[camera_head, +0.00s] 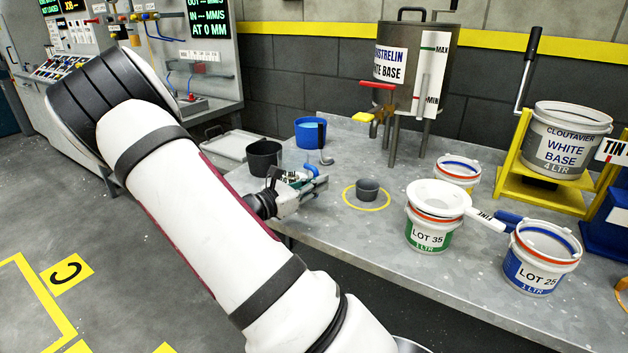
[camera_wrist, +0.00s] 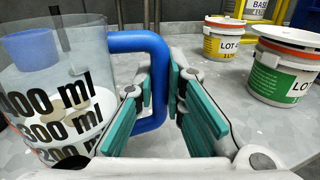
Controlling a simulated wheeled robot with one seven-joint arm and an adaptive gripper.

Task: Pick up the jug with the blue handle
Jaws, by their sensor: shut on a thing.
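The clear jug (camera_wrist: 65,85) fills the left of the wrist view, upright, with black ml markings on its wall. Its blue handle (camera_wrist: 128,42) runs down between the two green-padded fingers of my gripper (camera_wrist: 163,95). The gripper is shut on the handle. In the head view my gripper (camera_head: 308,185) is low over the left part of the table, with a small blue piece, seemingly the handle (camera_head: 311,170), by its fingers. The clear body is hard to make out there. I cannot tell whether the jug's base touches the table.
A dark cup (camera_head: 264,160) and a blue cup (camera_head: 310,133) stand behind my gripper. A grey cup (camera_head: 367,191) sits in a yellow ring to its right. Pails labelled LOT 35 (camera_head: 428,238) and LOT 25 (camera_head: 536,275) stand farther right. A large tank (camera_head: 425,50) stands behind.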

